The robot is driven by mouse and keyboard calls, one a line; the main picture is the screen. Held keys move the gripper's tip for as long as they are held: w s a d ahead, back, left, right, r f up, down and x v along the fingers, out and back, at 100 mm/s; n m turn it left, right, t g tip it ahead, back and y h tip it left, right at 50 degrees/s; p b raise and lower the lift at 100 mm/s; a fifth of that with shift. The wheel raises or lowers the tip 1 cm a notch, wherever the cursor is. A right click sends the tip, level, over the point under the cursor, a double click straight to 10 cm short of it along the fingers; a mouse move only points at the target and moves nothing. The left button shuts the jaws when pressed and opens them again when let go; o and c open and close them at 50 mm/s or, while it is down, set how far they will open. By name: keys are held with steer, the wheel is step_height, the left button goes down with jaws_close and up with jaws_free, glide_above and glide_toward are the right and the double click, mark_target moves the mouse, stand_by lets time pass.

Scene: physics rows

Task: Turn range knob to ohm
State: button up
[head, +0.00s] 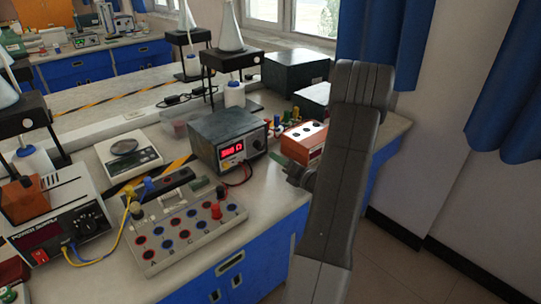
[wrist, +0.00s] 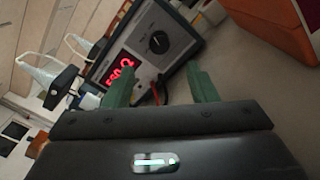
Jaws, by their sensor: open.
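The meter (head: 226,138) is a dark grey box with a light front panel and a lit red display, standing on the bench. Its black range knob (head: 258,145) is right of the display. In the wrist view the meter (wrist: 182,20) appears tilted, with the round knob (wrist: 158,42) ahead of the fingertips. The display (wrist: 120,70) seems to read 560 with an ohm sign. My gripper (wrist: 152,76) is open and empty, its green fingers spread apart, short of the knob. The knob's pointer setting is too small to read surely.
A terminal board (head: 185,225) with coloured sockets lies in front of the meter. An orange box (head: 302,143) stands to its right, and a power supply (head: 62,222) at left. A balance (head: 128,153) sits behind the board. Red and black leads hang by the meter's front.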

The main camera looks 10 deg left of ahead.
mark_target(261, 147)
steer(key=shift+v, duration=2.3)
steer(key=shift+a, duration=0.1)
steer(key=p+x, duration=0.1)
steer(key=x, duration=1.2)
steer(key=shift+w+a, duration=0.3)
steer(key=shift+s+d, duration=0.1)
